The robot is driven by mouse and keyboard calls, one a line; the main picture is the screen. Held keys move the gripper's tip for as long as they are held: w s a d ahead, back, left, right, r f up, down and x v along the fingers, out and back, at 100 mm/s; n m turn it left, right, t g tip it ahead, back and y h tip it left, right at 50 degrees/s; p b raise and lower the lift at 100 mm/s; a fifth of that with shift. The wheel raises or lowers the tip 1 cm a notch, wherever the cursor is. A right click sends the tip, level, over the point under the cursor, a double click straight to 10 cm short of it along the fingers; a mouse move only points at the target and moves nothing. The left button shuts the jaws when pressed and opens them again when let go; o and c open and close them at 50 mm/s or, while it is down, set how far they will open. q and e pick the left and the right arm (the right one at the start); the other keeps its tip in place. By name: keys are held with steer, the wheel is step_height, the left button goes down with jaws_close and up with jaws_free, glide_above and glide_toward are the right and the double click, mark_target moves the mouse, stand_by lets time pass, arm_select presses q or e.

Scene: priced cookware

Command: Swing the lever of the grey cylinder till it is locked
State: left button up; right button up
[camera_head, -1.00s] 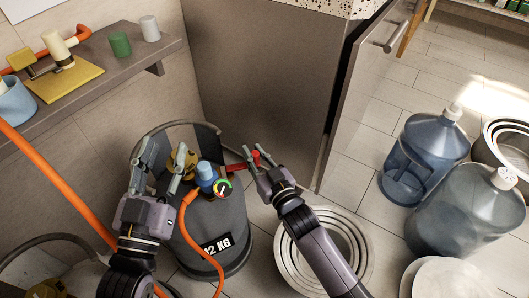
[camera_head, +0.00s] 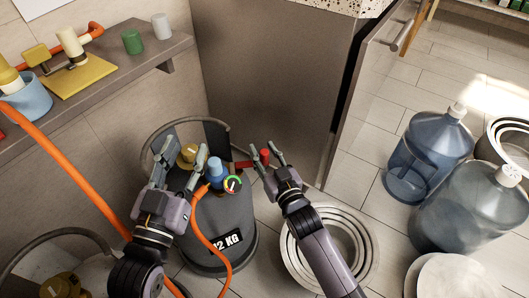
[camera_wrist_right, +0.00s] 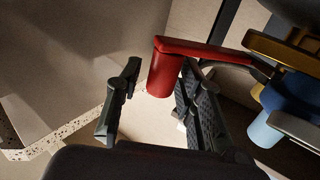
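The grey cylinder (camera_head: 240,208) stands on the floor with a brass valve (camera_head: 187,154), a blue regulator (camera_head: 215,169) and a dial on top. Its red lever (camera_head: 244,164) points right and ends in a red knob (camera_head: 264,156). The lever (camera_wrist_right: 205,52) and its knob (camera_wrist_right: 163,73) also show in the right wrist view. My right gripper (camera_head: 265,148) is open, with the knob between its fingers, nearer the right-hand finger in the wrist view. I cannot tell whether they touch. My left gripper (camera_head: 185,152) is open around the brass valve; contact is unclear.
An orange hose (camera_head: 205,235) runs down from the regulator. Nested metal bowls (camera_head: 368,270) stand right of the cylinder, under my right arm. Blue water bottles (camera_head: 428,152) stand further right. A shelf (camera_head: 110,82) is at upper left, and a dark cabinet (camera_head: 270,80) is behind.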

steer(key=shift+o, duration=0.3)
steer(key=v, duration=1.2)
